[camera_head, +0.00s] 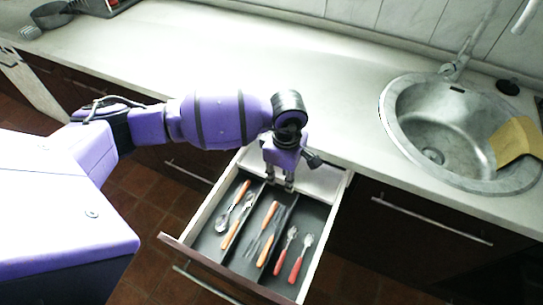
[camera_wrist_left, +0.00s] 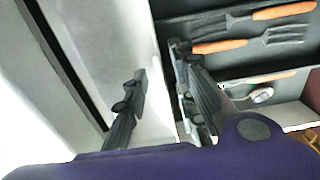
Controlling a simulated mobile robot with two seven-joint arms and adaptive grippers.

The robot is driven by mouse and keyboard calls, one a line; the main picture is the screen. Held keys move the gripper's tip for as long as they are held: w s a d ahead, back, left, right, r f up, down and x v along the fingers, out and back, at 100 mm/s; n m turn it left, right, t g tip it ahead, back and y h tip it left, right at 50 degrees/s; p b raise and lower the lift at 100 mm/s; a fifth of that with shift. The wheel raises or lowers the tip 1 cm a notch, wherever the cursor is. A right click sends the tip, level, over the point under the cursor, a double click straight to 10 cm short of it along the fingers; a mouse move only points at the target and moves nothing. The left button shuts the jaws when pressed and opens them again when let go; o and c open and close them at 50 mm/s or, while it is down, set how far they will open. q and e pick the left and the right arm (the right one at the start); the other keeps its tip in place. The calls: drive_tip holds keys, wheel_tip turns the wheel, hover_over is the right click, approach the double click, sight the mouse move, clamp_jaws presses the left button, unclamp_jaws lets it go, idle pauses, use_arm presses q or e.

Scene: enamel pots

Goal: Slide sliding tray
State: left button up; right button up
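The sliding tray (camera_head: 322,184) looks like the pale, shallow section across the back of an open drawer; its pale surface also shows in the left wrist view (camera_wrist_left: 95,35). My left gripper (camera_head: 279,182) points down at its front edge. In the left wrist view my left gripper's fingers (camera_wrist_left: 160,68) stand apart, one on each side of a thin pale wall. I cannot tell whether both fingers touch this wall. The drawer (camera_head: 205,212) holds cutlery with orange and red handles in dark compartments in front of the tray. My right gripper is not in view.
The worktop (camera_head: 340,100) lies behind the drawer. Closed cabinet fronts with bar handles (camera_head: 430,222) flank the drawer.

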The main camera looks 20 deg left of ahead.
use_arm(q)
drive_tip(key=shift+w, duration=0.1)
clamp_jaws()
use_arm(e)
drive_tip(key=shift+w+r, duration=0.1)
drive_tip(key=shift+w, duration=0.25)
use_arm(q)
drive_tip(key=shift+d, duration=0.1)
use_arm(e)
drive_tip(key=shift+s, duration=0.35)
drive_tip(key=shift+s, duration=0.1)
